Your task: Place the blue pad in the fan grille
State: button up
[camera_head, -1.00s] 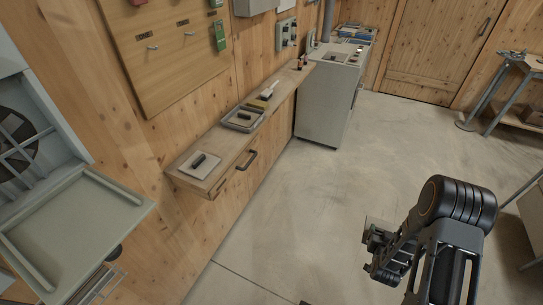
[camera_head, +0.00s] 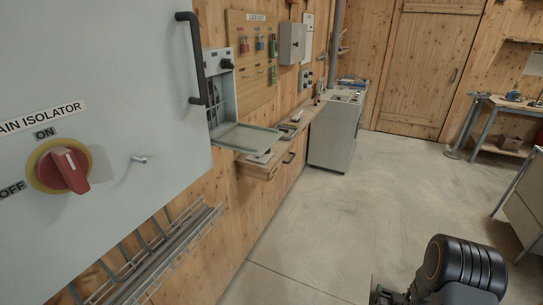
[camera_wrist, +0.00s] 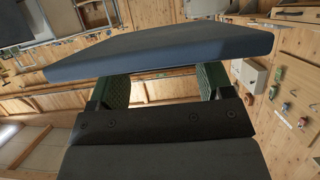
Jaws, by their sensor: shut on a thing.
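The blue pad (camera_wrist: 160,48), a flat slab with a dark blue edge, spans the upper part of the wrist view. My gripper (camera_wrist: 165,86) is shut on it with its green-lined fingers below the slab. In the head view only a sliver of the gripper end shows at the bottom edge, and the pad cannot be made out there. The fan housing (camera_head: 222,92) is a grey box on the wall with its grille flap (camera_head: 250,138) lowered like a tray. The fan opening is small and partly hidden by the isolator cabinet. My gripper is well to the right of it.
A large grey isolator cabinet (camera_head: 100,90) with a red knob and black handle fills the near left. A wire tray (camera_head: 150,262) juts out below it. A wooden shelf (camera_head: 262,170) and a grey cabinet (camera_head: 335,135) line the wall. The concrete floor is clear in the middle.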

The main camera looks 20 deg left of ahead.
aim_at(244, 137)
jog(key=k, duration=0.25)
jog(key=u, duration=0.8)
